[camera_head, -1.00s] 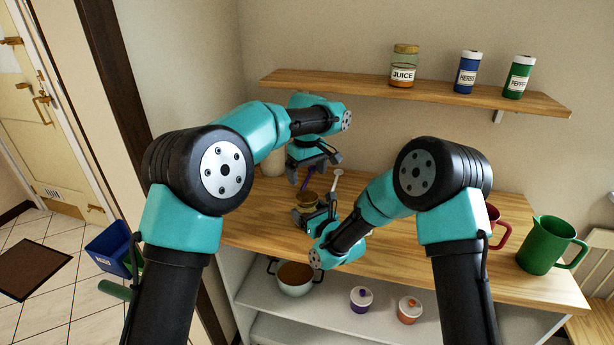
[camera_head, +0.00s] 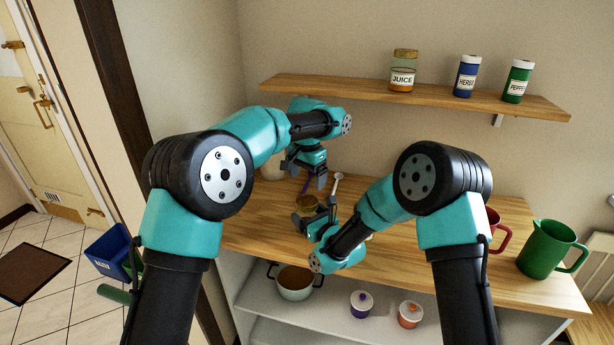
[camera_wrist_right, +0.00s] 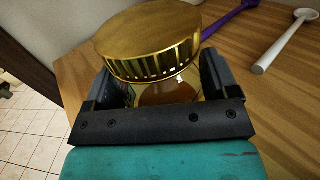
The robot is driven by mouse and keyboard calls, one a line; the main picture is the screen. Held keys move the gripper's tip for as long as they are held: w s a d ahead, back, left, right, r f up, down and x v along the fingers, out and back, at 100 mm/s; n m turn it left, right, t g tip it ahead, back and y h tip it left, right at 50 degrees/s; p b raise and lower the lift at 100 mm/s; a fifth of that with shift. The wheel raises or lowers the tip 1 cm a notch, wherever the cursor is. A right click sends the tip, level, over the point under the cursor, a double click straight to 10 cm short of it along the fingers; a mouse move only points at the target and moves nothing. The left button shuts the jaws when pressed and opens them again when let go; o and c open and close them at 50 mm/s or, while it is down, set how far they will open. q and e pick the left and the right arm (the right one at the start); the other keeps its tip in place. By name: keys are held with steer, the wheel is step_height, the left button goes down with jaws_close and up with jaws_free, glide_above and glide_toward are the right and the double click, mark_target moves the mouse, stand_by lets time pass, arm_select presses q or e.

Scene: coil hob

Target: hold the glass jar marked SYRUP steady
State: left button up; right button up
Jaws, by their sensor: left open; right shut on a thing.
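A glass jar with a gold lid (camera_wrist_right: 150,42) fills the top of the right wrist view, with brown contents below the lid. Its label is not readable. In the head view the same jar (camera_head: 308,203) stands on the wooden counter, partly hidden by my right gripper. My right gripper (camera_head: 315,211) is shut on the jar, with one finger on each side of the glass below the lid. My left gripper (camera_head: 306,174) is open and empty, above and behind the jar, with its fingers pointing down.
A purple utensil (camera_wrist_right: 228,17) and a white spoon (camera_wrist_right: 285,42) lie beside the jar. A JUICE jar (camera_head: 403,72) and two shakers stand on the shelf. Red and green jugs stand at the right of the counter (camera_head: 430,262). A pot (camera_head: 294,286) sits below.

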mark_target(307, 200)
arm_select(q)
steer(key=m, duration=0.3)
steer(key=shift+m, duration=0.4)
steer(key=m, duration=0.3)
steer(key=shift+m, duration=0.4)
steer(key=m, duration=1.2)
steer(key=shift+m, duration=0.3)
steer(key=m, duration=0.6)
steer(key=shift+f, duration=0.1)
steer(key=shift+f, duration=3.9)
steer(key=shift+c, duration=0.3)
